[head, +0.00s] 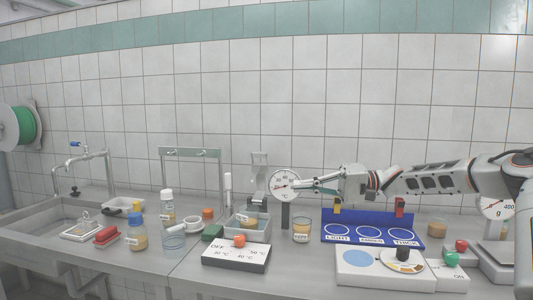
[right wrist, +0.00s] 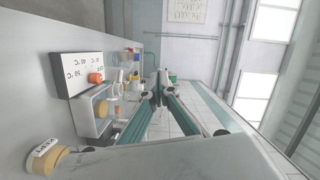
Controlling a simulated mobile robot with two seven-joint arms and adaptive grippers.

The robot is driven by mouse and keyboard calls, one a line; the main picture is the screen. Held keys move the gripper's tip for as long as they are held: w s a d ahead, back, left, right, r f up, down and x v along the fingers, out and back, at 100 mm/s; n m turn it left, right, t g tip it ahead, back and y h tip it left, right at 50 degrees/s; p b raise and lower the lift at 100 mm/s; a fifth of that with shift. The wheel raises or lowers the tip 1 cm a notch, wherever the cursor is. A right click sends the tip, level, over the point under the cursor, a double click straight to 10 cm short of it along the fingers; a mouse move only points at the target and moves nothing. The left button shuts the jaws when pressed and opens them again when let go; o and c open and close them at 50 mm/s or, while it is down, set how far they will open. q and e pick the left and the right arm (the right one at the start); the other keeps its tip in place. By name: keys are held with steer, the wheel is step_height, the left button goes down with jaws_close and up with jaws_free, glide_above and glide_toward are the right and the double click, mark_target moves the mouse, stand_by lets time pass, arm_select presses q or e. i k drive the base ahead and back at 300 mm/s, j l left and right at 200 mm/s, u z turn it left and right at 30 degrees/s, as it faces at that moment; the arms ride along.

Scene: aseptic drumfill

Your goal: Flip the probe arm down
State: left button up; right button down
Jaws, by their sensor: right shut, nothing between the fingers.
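A round white dial gauge (head: 285,184) sits at the top of a dark post (head: 285,216) at the back of the counter. A grey upright bracket (head: 259,180) stands just left of it, behind a grey bath (head: 264,226) with a jar in it; I cannot tell which part is the probe arm. My right gripper (head: 312,186) reaches in from the right, its fingers shut and empty, tips close to the dial's right edge; I cannot tell if they touch. The shut fingers (right wrist: 161,82) also show in the right wrist view. My left gripper is not in view.
A temperature box (head: 236,255) with an orange knob lies in front of the bath. A labelled jar (head: 302,231) and a blue rack (head: 372,241) stand below my right arm. A sink (head: 45,220) is at the left. The tiled wall is close behind.

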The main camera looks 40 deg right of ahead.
mark_target(260, 169)
steer(key=i+l, duration=1)
steer(key=l, duration=0.25)
